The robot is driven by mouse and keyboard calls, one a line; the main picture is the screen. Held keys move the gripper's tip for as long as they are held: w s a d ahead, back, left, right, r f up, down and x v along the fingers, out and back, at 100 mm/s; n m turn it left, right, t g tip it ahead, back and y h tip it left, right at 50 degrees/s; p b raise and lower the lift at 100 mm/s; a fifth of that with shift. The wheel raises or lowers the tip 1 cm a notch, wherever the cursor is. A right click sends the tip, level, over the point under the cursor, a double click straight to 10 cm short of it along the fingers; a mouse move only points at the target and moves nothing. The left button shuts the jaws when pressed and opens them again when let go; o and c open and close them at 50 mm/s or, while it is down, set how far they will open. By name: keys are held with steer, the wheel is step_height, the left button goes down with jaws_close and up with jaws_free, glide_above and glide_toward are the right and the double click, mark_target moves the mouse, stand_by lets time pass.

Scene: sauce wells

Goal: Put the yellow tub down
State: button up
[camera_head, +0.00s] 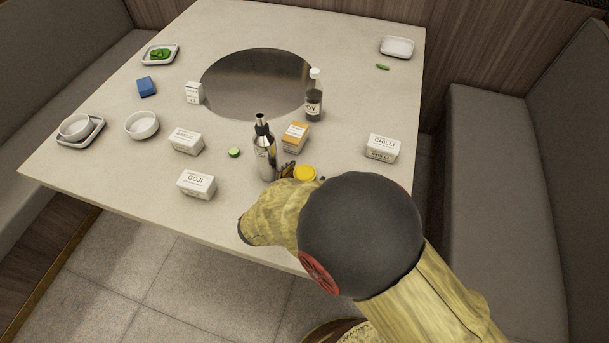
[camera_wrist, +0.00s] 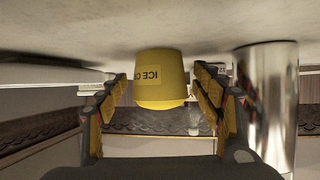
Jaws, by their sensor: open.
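The yellow tub (camera_head: 305,173) stands on the table near its front edge, partly hidden behind my arm in the head view. In the wrist view, which is upside down, the yellow tub (camera_wrist: 160,90) shows its "ICE C" label, and its base meets the table top. My gripper (camera_wrist: 160,78) is open, with one finger on each side of the tub. Gaps show between the tub and the fingers. In the head view my gripper is mostly hidden by my arm; only a dark bit of it shows beside the tub.
A steel bottle (camera_head: 265,155) stands close beside the tub, and shows large in the wrist view (camera_wrist: 266,105). An orange-white box (camera_head: 295,136) and a dark sauce bottle (camera_head: 314,100) stand behind. A chilli box (camera_head: 382,148) is to the right, a goji box (camera_head: 196,184) to the left.

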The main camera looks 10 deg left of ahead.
steer(key=shift+r, duration=0.2)
steer(key=p+v, duration=0.3)
steer(key=v, duration=0.9)
steer(key=w+d+r+m+g+h, duration=0.1)
steer(key=d+r+g+h, duration=0.3)
steer(key=d, duration=0.7)
steer(key=w+d+r+g+y, duration=0.1)
steer(key=d+r+g, duration=0.1)
steer(key=d+r, duration=0.65)
steer(key=s+d+r+n+y, duration=0.3)
steer(key=s+d+r+y, duration=0.3)
steer(key=s+d+r, duration=0.3)
steer(key=s+d, duration=0.4)
steer(key=d, duration=0.1)
steer(key=shift+r+n+g, duration=0.2)
steer(key=shift+n+g, duration=0.2)
